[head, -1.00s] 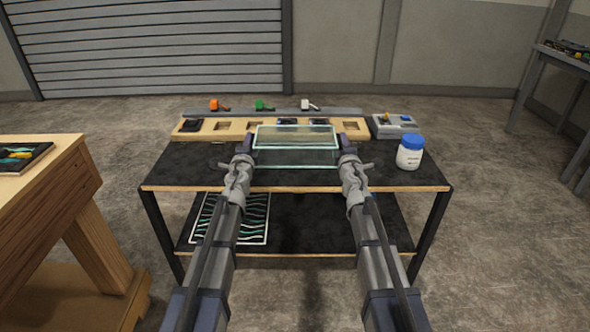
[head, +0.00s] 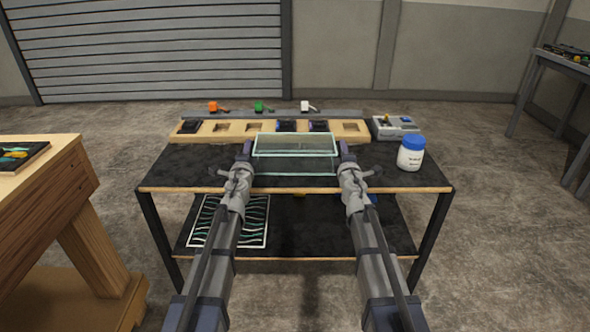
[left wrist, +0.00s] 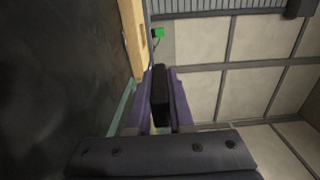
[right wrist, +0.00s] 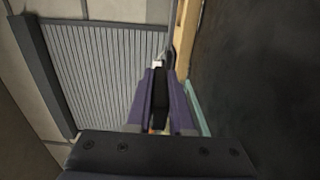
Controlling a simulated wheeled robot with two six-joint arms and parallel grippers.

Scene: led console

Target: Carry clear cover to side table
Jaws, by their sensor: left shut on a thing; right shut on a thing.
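The clear cover (head: 295,163) is a see-through box with pale green edges, held level between my two grippers in front of the wooden console strip in the head view. My left gripper (head: 247,150) is shut at the cover's left end, and my right gripper (head: 344,150) is shut at its right end. In the left wrist view the fingers (left wrist: 160,100) close on a dark block, with a green cover edge beside them. The right wrist view shows the same at its fingers (right wrist: 160,100). I cannot tell how high the cover is above the black table (head: 200,170).
The wooden console (head: 220,136) has several square sockets, with orange (head: 213,107), green (head: 259,107) and white (head: 305,106) pieces behind it. A white jar with blue lid (head: 411,154) and a grey box (head: 396,127) stand right. A wooden table (head: 60,165) is left; another table (head: 560,68) is far right.

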